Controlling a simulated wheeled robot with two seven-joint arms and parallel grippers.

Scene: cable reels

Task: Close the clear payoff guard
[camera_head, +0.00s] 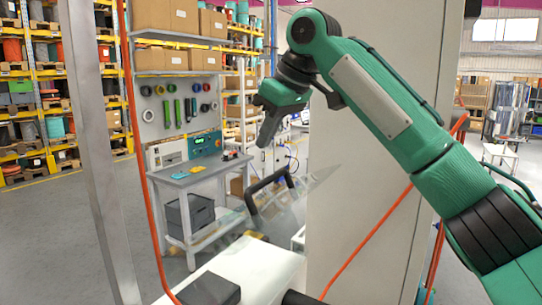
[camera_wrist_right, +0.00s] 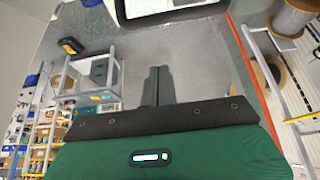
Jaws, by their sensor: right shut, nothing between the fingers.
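The clear payoff guard (camera_head: 292,208) is a see-through panel low in the middle of the head view. It is tilted, and its edges are faint against the floor. Its black bar handle (camera_head: 268,183) stands out at the upper left of the panel. My right gripper (camera_head: 268,132) is above the handle and apart from it, pointing down. In the right wrist view my right gripper (camera_wrist_right: 158,72) has its two fingers together with nothing between them. My left gripper is not in view.
A tall pale cabinet wall (camera_head: 360,220) stands right of the guard. A metal post (camera_head: 92,150) rises at the left, with orange cable near it. A grey workbench (camera_head: 195,178) stands behind. A white surface (camera_head: 250,270) with a dark block (camera_head: 208,290) is in front.

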